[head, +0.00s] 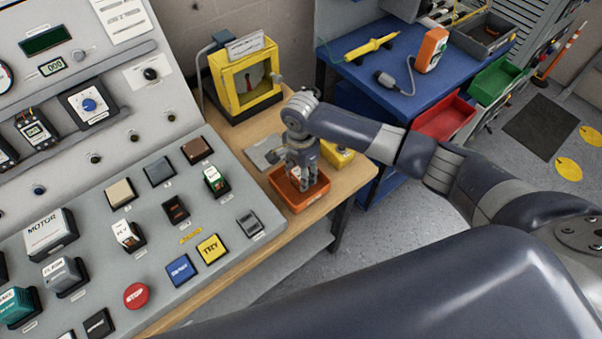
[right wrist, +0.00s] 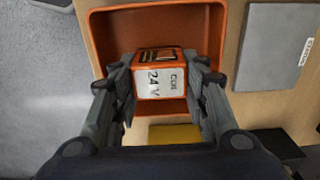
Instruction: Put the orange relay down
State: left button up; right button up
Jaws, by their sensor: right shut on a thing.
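The orange relay (right wrist: 160,77) shows in the right wrist view, with a white label reading "24 V" on one side. My right gripper (right wrist: 160,88) is shut on it, one finger on each side. The relay is over or inside an orange tray (right wrist: 107,40); I cannot tell whether it touches the bottom. In the head view the tray (head: 300,203) stands on the wooden table, and my right gripper (head: 304,180) points down into it. The relay is mostly hidden there by the fingers. My left gripper is not in view.
A grey control panel (head: 150,230) with several buttons and modules is left of the tray. A yellow frame box (head: 245,85) stands behind. A grey plate (right wrist: 275,45) and a yellow object (right wrist: 174,133) lie close to the tray. A blue bench (head: 375,75) is at the back right.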

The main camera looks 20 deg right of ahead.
jog(key=shift+f, duration=0.55)
jog(key=o, duration=1.2)
jog(key=shift+f, duration=0.15)
notch_tip(320, 180, up, 12)
jog(key=b, duration=0.2)
jog(key=shift+r, duration=0.2)
